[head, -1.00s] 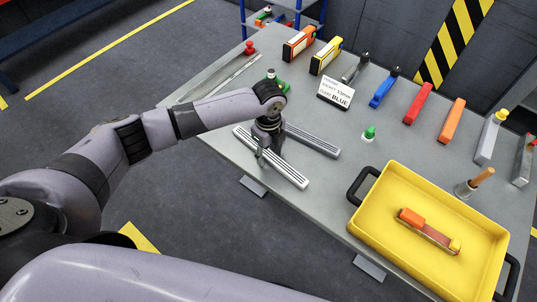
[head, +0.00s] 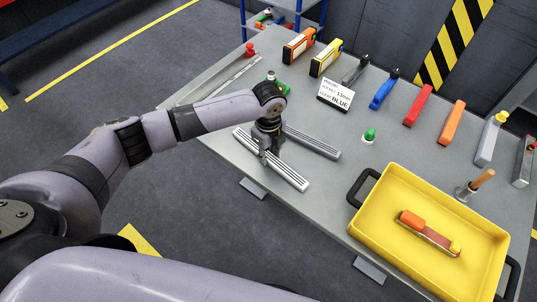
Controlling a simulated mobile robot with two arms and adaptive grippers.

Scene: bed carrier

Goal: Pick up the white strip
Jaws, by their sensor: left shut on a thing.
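The white strip (head: 288,174) lies slanted near the front edge of the grey table (head: 215,120). It is long, with dark lines along it. My left gripper (head: 265,155) points down over the strip's middle and is shut on it; the fingertips are small and partly hidden. The strip appears to be at table level; I cannot tell whether it is lifted. A grey strip (head: 318,143) lies just behind it, partly hidden by the gripper. My right gripper is not in view.
A yellow tray (head: 375,210) with black handles stands at the right, holding an orange-ended tool (head: 428,233). A small sign (head: 336,95) stands mid-table. Blue (head: 384,89), red (head: 419,105) and orange (head: 452,121) blocks stand along the back. A green-topped piece (head: 369,135) stands near the tray.

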